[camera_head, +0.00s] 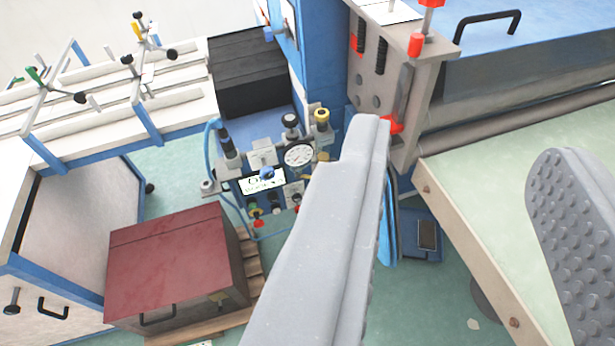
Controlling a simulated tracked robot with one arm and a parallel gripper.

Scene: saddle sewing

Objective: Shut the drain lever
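My gripper (464,150) is open, with its two grey studded fingers wide apart and nothing between them. The left finger crosses the middle of the view and the right one is at the right edge. Just left of the left finger's tip, farther off, is a pneumatic control unit (262,160). It has a round dial gauge (299,155), a yellow-topped knob (322,118), black knobs and a small blue handle (266,173). I cannot tell which part is the drain lever or how it is set. The left finger hides part of the unit's right side.
A dark red box (172,262) sits on a wooden pallet below the unit. A white rail frame (110,98) with clamps is at left. A blue machine with a grey bracket (400,75) stands upper right, above a pale green table (500,185). Blue hoses hang near the unit.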

